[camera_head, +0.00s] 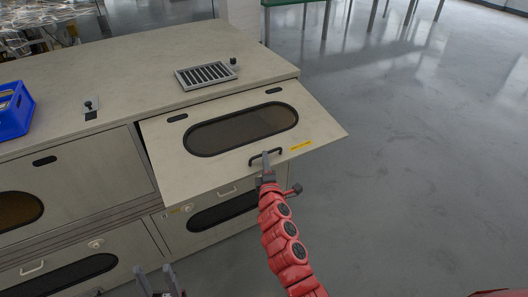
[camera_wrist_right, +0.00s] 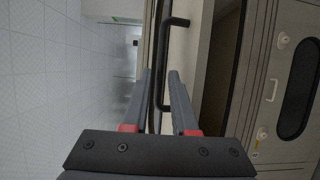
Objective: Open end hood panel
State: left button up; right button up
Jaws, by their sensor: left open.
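The end hood panel (camera_head: 210,171) is a beige flap with a dark oval window (camera_head: 240,128). It stands swung up and out from the cabinet end, with its lower edge raised. Its black bar handle (camera_head: 278,152) is near that outer edge, beside a yellow label. My right gripper (camera_head: 267,166) is at the handle. In the right wrist view the handle bar (camera_wrist_right: 160,85) runs between the two fingers, which stand apart with space around the bar. My left gripper (camera_head: 157,280) is open and empty at the bottom of the head view, apart from the panel.
A vent grille (camera_head: 206,75) and small knobs lie on the cabinet top (camera_head: 130,62). A blue crate (camera_head: 15,112) stands at the left. Closed panels (camera_head: 75,180) adjoin at left, and lower doors (camera_head: 215,213) sit below. Open grey floor (camera_head: 420,180) lies to the right.

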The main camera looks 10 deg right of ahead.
jog(key=shift+w, duration=1.85)
grip_shut()
jog(key=shift+f, duration=0.1)
